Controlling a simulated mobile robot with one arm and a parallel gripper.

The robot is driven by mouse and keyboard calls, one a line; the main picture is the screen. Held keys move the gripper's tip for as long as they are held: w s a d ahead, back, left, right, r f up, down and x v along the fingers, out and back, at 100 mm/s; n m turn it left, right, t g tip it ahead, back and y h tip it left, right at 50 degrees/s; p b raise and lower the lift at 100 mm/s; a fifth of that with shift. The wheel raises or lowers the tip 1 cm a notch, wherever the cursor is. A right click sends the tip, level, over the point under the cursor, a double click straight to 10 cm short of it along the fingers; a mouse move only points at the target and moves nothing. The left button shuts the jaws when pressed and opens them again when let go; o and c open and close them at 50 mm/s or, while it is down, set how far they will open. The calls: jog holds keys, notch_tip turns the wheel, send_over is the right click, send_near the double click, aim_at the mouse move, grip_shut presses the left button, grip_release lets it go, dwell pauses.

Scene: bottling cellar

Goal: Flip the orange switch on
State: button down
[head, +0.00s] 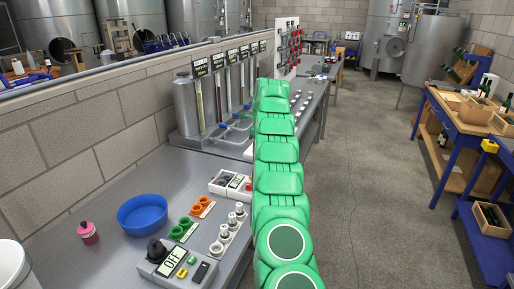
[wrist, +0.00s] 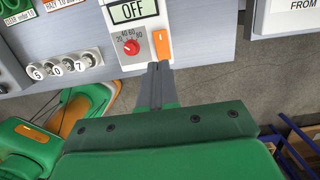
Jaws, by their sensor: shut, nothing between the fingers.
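The orange switch (wrist: 162,47) is an upright rocker on the right side of a white panel in the wrist view. A sign above it on the panel reads OFF (wrist: 133,11). A red knob (wrist: 131,47) with numbers around it sits left of the switch. My gripper (wrist: 160,66) is shut and empty, its fingertips just below the switch's lower end in the picture. I cannot tell whether they touch it. I cannot make out the orange switch or my gripper in the head view, where my green arm covers part of the bench.
The floor (head: 380,190) to the right is clear.

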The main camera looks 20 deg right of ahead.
jog(key=f, duration=0.3)
jog(key=a+f, duration=0.1)
jog(key=f, duration=0.3)
jog(key=w+f, duration=0.1)
jog(key=f, duration=0.3)
jog(key=shift+w+a+f, duration=0.1)
jog(key=shift+a+f, duration=0.05)
jog(key=shift+f, duration=0.1)
jog(key=shift+w+a+f, duration=0.1)
jog(key=shift+f, duration=0.15)
dwell(0.3)
jog(key=shift+s+d+r, duration=0.25)
jog(key=shift+s+d, duration=0.3)
jog(key=shift+d, duration=0.05)
notch_tip(320, 180, up, 14)
jog(key=s+d, duration=0.1)
jog(key=shift+s+d, duration=0.25)
dwell(0.5)
